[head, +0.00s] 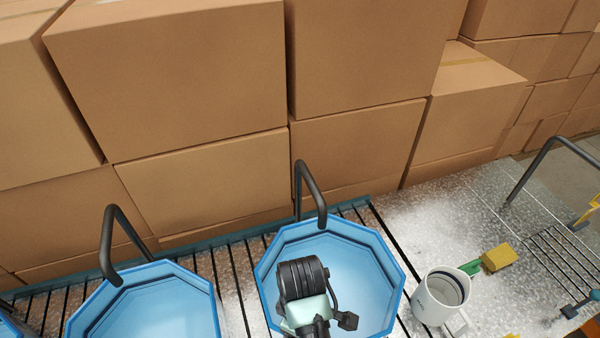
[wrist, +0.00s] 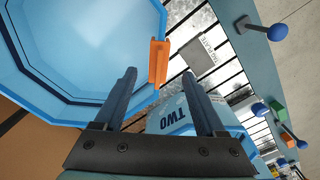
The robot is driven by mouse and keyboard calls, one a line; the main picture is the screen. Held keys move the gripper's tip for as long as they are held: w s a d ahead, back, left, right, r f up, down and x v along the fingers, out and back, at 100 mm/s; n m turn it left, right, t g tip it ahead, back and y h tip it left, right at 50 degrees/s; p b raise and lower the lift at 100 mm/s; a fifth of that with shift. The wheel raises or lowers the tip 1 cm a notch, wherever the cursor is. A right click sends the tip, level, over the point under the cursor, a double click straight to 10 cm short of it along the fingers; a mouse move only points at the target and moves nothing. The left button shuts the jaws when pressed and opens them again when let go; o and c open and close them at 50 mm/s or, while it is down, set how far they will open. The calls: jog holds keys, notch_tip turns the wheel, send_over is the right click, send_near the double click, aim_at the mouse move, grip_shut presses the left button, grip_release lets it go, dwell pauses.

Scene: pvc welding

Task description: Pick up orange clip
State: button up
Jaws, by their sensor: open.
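The orange clip (wrist: 158,64) is a narrow upright piece in the wrist view, at the rim of a blue basin (wrist: 80,50). My gripper (wrist: 159,74) is open. Its two dark fingers point toward the clip, one on each side of it in the picture. The clip appears beyond the fingertips or level with them; the exact distance cannot be told. Nothing is held. In the head view my arm hangs over the right blue basin (head: 360,285), and I cannot make out the clip or the fingertips there.
A grey labelled plate (wrist: 198,57) lies right of the clip. A blue part marked TWO (wrist: 172,120) shows between the fingers. In the head view a white mug (head: 430,300) and yellow sponge-like block (head: 498,257) stand right of the basin. Cardboard boxes (head: 200,75) wall off the back.

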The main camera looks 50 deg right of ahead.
jog(key=shift+w+f+p, duration=0.1)
jog(key=shift+f+p, duration=0.6)
jog(key=shift+f, duration=2.1)
grip_shut()
